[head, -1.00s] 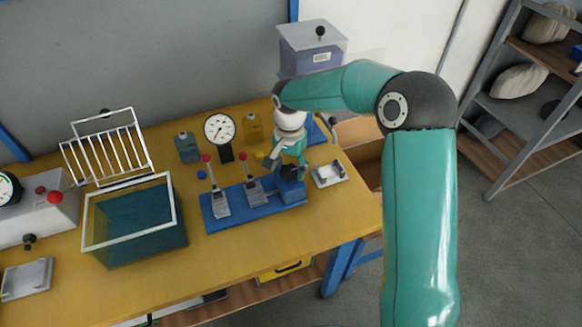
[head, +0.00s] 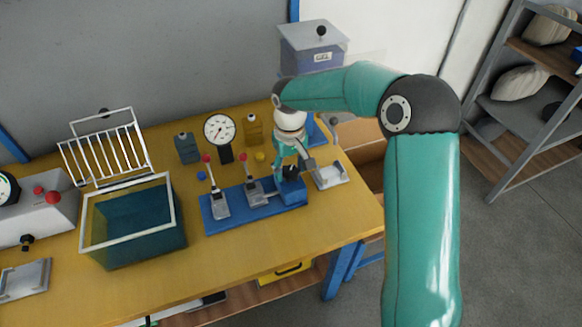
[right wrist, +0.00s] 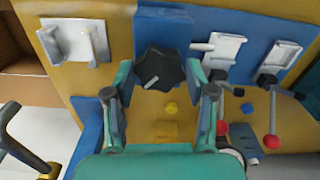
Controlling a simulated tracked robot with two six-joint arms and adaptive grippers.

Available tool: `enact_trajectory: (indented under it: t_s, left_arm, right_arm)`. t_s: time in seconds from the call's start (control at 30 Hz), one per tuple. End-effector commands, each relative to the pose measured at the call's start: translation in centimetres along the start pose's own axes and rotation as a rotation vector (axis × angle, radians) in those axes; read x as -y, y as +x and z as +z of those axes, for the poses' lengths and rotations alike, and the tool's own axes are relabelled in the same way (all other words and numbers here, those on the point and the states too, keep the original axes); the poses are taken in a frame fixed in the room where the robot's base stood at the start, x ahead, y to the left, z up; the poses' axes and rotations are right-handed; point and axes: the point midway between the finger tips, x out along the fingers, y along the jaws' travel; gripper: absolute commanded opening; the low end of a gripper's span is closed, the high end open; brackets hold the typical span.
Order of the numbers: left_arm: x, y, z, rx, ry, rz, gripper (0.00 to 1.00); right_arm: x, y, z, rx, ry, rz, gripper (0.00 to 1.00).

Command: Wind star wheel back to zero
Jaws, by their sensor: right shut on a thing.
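The star wheel (right wrist: 158,69) is black with several lobes and a pale pointer mark. It sits on a blue block (right wrist: 165,20) at the end of the blue base. In the right wrist view it lies between the two fingers of my right gripper (right wrist: 160,82), which is shut on it. In the head view my right gripper (head: 291,160) reaches down over the blue block from behind, and the dark wheel (head: 291,173) is partly hidden by the fingers. My left gripper is not in view.
Two toggle clamps with red knobs (head: 213,190) (head: 252,180) stand on the blue base left of the wheel. A white bracket (head: 330,175) stands to its right. A dial gauge (head: 220,130) and small bottles are behind. A tank (head: 130,225) stands farther left.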

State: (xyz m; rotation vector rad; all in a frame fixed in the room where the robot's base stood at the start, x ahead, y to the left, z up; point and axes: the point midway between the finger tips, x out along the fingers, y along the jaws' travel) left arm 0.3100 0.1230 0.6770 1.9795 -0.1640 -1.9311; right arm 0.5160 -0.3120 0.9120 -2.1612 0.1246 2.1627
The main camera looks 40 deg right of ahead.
Motion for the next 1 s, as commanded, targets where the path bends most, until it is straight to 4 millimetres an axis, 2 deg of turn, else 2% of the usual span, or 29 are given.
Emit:
enact_trajectory:
  t_s: [0.5, 0.73, 1.0]
  left_arm:
    - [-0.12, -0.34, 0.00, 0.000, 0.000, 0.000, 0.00]
    - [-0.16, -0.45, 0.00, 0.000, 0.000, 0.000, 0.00]
    - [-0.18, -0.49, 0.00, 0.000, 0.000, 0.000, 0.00]
  right_arm:
    - [-0.02, -0.05, 0.07, 0.002, -0.455, -0.001, 0.21]
    - [-0.04, -0.03, 0.07, 0.002, -0.579, -0.001, 0.21]
    - [-0.06, -0.01, 0.06, 0.001, -0.637, -0.001, 0.21]
